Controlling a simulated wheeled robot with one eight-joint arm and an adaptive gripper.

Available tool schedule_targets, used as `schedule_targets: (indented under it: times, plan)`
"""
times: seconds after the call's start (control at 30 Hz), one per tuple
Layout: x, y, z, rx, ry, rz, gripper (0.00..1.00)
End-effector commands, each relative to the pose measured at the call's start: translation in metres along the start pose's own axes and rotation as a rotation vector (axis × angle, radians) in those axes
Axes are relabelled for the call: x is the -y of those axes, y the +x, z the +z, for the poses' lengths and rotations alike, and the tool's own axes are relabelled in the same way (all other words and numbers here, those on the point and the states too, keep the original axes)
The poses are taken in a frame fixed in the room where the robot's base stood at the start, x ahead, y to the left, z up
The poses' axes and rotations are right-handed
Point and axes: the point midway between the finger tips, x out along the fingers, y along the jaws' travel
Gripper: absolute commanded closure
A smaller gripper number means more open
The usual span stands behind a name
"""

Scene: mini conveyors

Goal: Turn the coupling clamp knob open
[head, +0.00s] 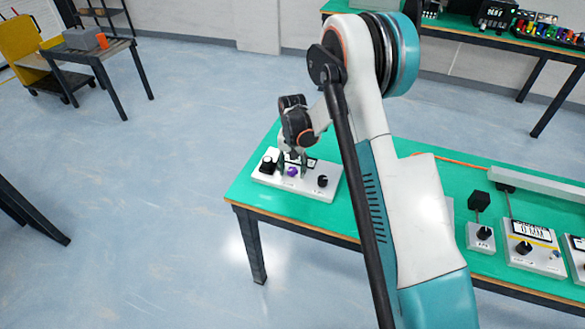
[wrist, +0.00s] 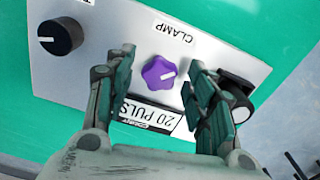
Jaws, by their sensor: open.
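In the head view my gripper (head: 292,165) reaches down over the box from above. I cannot tell how far the fingertips are above the panel.
A black knob (wrist: 61,36) is left of the purple one in the wrist view, and another black part (wrist: 237,90) is close by the right finger. A label (wrist: 150,115) reads 20 PULS. More boxes (head: 532,247) stand on the green table (head: 410,262) at right.

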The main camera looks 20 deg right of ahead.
Motion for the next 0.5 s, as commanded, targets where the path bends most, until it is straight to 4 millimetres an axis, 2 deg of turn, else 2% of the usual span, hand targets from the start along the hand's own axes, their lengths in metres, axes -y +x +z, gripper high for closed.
schedule_targets:
  times: [0.07, 0.1, 0.27, 0.3, 0.5]
  plan:
    - [0.0, -0.0003, 0.0, 0.0, 0.0, 0.0, 0.5]
    - [0.0, -0.0003, 0.0, 0.0, 0.0, 0.0, 0.55]
    - [0.0, -0.0004, 0.0, 0.0, 0.0, 0.0, 0.91]
    - [0.0, -0.0004, 0.0001, 0.0, 0.0, 0.0, 0.94]
    - [0.0, -0.0003, 0.0001, 0.0, -0.004, 0.0, 0.94]
